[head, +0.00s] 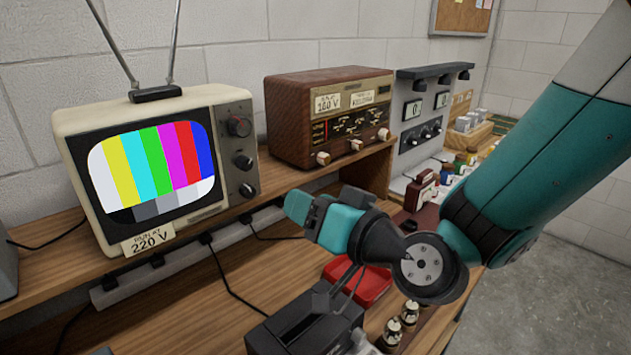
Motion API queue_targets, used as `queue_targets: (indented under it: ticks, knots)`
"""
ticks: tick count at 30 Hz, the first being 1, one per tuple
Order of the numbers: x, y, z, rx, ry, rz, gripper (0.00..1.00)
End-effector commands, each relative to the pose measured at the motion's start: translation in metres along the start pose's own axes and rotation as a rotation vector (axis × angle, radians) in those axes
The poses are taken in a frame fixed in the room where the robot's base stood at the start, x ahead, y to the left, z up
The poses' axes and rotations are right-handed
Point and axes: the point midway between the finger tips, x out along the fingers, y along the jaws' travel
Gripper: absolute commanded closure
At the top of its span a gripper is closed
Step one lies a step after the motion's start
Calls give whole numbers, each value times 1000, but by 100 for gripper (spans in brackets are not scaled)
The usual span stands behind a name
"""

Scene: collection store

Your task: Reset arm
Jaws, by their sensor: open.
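My arm comes in from the upper right and bends at a round grey joint over the bench. Its teal wrist reaches left in front of the shelf. My gripper (333,293) is below the wrist, above the black box (292,332) and near the red tray (372,287). It is open, and I see nothing held in it. The fingers are small, dark and partly hidden by the wrist, so whether they touch the box cannot be told.
A television (150,165) with colour bars and a brown radio (330,115) stand on the wooden shelf (262,205). A meter panel (421,115) is behind my arm. Small glass tubes (400,322) stand at the bench's front. Floor (570,285) is clear at right.

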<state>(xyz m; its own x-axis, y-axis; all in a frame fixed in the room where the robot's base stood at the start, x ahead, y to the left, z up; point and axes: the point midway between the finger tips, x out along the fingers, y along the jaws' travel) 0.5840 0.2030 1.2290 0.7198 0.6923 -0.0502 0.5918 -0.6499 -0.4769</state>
Motion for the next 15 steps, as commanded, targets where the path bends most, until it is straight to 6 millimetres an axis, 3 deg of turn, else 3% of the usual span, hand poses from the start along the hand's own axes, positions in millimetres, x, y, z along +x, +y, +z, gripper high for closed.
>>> queue_targets:
  ticks: [5,8,15]
  knots:
    - [-19,-15,2,-43,-217,-55,46]
    - [-43,-19,9,-75,-398,-64,46]
    - [-129,-12,23,-127,-837,18,46]
